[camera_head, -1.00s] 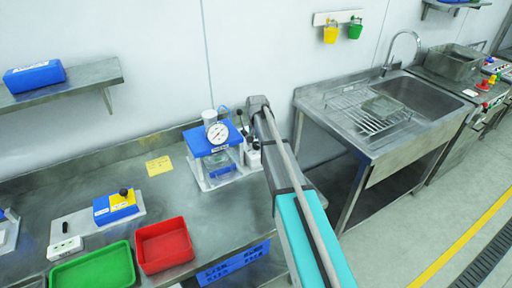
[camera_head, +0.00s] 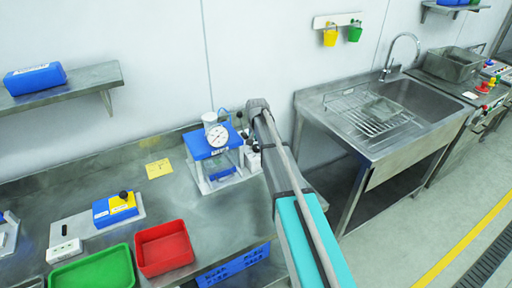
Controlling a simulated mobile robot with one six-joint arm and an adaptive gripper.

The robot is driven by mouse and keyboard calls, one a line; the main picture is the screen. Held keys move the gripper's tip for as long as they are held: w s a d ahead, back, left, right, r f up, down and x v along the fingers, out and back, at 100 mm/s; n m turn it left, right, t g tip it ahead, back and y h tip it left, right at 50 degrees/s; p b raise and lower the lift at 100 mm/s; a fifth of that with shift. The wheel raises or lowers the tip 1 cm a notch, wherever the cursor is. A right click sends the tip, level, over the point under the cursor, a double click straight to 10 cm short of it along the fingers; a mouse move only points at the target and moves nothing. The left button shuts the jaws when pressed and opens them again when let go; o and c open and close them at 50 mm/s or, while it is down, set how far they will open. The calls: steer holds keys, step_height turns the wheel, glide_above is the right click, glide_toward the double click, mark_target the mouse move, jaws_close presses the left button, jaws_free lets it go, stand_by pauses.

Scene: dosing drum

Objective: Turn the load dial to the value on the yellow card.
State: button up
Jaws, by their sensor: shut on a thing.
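The yellow card (camera_head: 158,169) lies flat on the steel bench, left of a blue-topped press-like device (camera_head: 211,143). Its writing is too small to read. A round white dial gauge (camera_head: 217,136) faces me on the front of the device; its figures are not legible. My arm reaches up from the bottom, and its grey wrist (camera_head: 258,106) is just right of the device. My gripper's fingers are hidden behind the arm. Small dark knobs and a pale box (camera_head: 252,160) show between the device and my arm. I cannot tell which part is the load dial.
A red tray (camera_head: 164,247) and a green tray (camera_head: 95,271) stand at the bench front. A blue and yellow unit (camera_head: 115,208) with a black knob is behind them. A sink (camera_head: 415,97) stands to the right across a gap. A wall shelf (camera_head: 62,88) is upper left.

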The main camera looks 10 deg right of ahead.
steer(key=shift+m, duration=0.3)
steer(key=o, duration=1.1)
steer(key=shift+o, duration=0.2)
steer(key=shift+r, duration=0.1)
